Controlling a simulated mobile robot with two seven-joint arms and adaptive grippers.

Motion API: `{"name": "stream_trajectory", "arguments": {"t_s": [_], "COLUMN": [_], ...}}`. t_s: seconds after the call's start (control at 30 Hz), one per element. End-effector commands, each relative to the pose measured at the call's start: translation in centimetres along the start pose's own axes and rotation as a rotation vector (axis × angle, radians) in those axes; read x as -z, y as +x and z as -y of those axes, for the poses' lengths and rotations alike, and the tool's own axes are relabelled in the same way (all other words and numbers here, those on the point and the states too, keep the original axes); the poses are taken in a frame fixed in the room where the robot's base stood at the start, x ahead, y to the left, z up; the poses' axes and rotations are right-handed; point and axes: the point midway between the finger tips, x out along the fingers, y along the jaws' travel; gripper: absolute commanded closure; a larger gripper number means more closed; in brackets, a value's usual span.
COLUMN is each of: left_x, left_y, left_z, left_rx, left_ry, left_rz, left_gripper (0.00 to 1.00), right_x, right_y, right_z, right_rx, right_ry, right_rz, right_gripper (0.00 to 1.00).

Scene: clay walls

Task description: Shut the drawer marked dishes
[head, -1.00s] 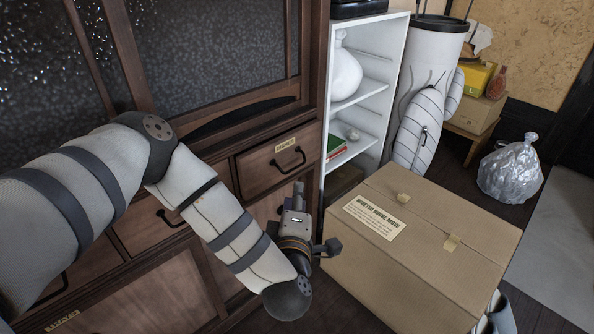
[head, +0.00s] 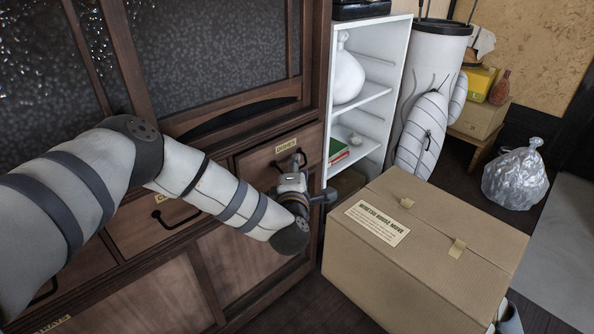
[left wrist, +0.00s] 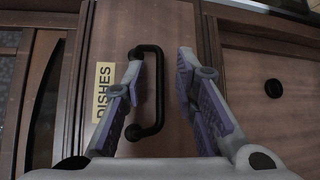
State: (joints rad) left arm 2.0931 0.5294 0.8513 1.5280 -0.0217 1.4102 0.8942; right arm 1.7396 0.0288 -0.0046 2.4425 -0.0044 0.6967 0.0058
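The drawer marked dishes (head: 252,164) is at the upper right of the dark wooden cabinet, with a paper label (head: 286,146) on its front. In the left wrist view the label (left wrist: 103,92) reads DISHES, turned sideways, beside a black bar handle (left wrist: 158,92). My left gripper (head: 291,163) is at this drawer's front and covers part of the handle in the head view. In the left wrist view its fingers (left wrist: 161,58) are spread, with the handle between them, nearer the left finger. I cannot tell how far the drawer stands out. My right gripper is not in view.
A second labelled drawer (head: 160,222) is left of it, partly behind my left arm. A large cardboard box (head: 425,258) stands on the floor close to the right of my gripper. A white shelf (head: 368,112) adjoins the cabinet.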

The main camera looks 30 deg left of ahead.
Motion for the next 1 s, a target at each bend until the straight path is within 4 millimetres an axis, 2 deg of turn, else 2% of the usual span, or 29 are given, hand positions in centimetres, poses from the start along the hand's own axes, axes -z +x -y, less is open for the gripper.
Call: {"name": "stream_trajectory", "arguments": {"t_s": [0.07,0.17,0.2,0.47,0.7,0.93,1.0], "left_x": [0.0,0.0,0.0,0.1,1.9,2.0,2.0], "left_y": [0.0,0.0,0.0,0.1,1.8,1.9,1.9], "left_z": [0.0,0.0,0.0,-0.1,-0.6,-0.7,-0.7], "left_rx": [0.000,0.000,0.000,-0.002,-0.003,-0.005,-0.006], "left_ry": [0.000,0.000,0.000,0.000,-0.001,-0.002,-0.002], "left_rz": [0.000,0.000,0.000,-0.001,-0.002,-0.005,-0.006], "left_gripper": [0.74,0.96,1.00,1.00,1.00,1.00,0.79], "right_x": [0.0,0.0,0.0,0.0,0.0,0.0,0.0], "right_y": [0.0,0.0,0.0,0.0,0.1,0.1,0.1], "right_z": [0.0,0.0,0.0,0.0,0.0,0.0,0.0], "right_rx": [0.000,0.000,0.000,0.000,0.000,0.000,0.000], "right_ry": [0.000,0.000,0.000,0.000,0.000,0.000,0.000], "right_rz": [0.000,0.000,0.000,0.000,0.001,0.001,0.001], "right_gripper": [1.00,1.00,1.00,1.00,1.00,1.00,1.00]}}
